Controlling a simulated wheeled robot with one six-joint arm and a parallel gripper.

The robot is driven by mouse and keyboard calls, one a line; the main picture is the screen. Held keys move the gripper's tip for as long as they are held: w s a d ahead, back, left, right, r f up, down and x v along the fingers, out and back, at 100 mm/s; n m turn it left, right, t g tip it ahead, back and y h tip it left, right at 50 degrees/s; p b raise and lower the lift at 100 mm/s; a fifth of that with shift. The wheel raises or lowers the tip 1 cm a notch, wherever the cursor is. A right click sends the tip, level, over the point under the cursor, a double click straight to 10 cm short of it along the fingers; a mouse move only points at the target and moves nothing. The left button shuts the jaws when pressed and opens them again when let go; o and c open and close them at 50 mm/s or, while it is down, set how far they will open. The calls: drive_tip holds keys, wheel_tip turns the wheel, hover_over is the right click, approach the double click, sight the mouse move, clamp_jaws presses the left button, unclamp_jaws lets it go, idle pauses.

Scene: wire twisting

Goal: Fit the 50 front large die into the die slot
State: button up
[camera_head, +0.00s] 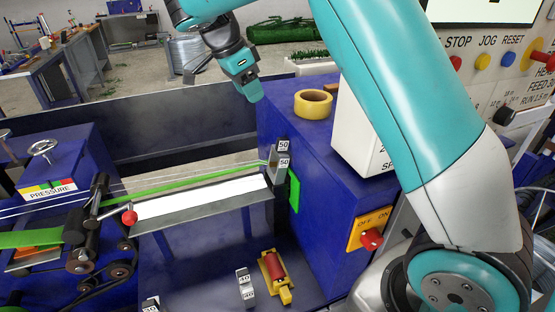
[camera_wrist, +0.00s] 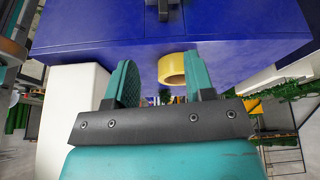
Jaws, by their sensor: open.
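Two small white "50" labels show in the head view at the left edge of the blue cabinet. The lower one is on a grey die piece (camera_head: 278,170), beside a green panel (camera_head: 294,190) where the green strip and wires end. I cannot tell clearly which part is the die and which the slot. Another grey piece with number labels (camera_head: 245,286) stands on the lower blue deck. My gripper (camera_head: 248,85) is raised above and left of the cabinet, apart from the dies. In the wrist view its fingers (camera_wrist: 164,85) are spread with nothing held between them.
A yellow tape roll (camera_head: 313,103) lies on the blue cabinet top (camera_head: 300,135), beside a white box (camera_head: 362,130). A red and yellow tool (camera_head: 274,276) sits on the lower deck. A white tray (camera_head: 200,200) and the green strip (camera_head: 190,185) extend left of the dies.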

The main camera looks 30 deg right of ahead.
drive_tip(key=m, duration=0.1)
hover_over(278, 141)
drive_tip(key=a, duration=0.3)
wheel_tip(278, 141, down, 11)
drive_tip(key=shift+m, duration=0.3)
drive_tip(key=shift+w+d+p+x, duration=0.15)
drive_tip(key=shift+p+x, duration=0.4)
drive_tip(key=shift+x, duration=0.95)
drive_tip(key=shift+w+d+p+x, duration=0.1)
drive_tip(key=shift+d+p+x, duration=0.3)
drive_tip(key=shift+x, duration=1.05)
drive_tip(key=shift+a+r, duration=0.15)
drive_tip(key=shift+r, duration=0.05)
clamp_jaws()
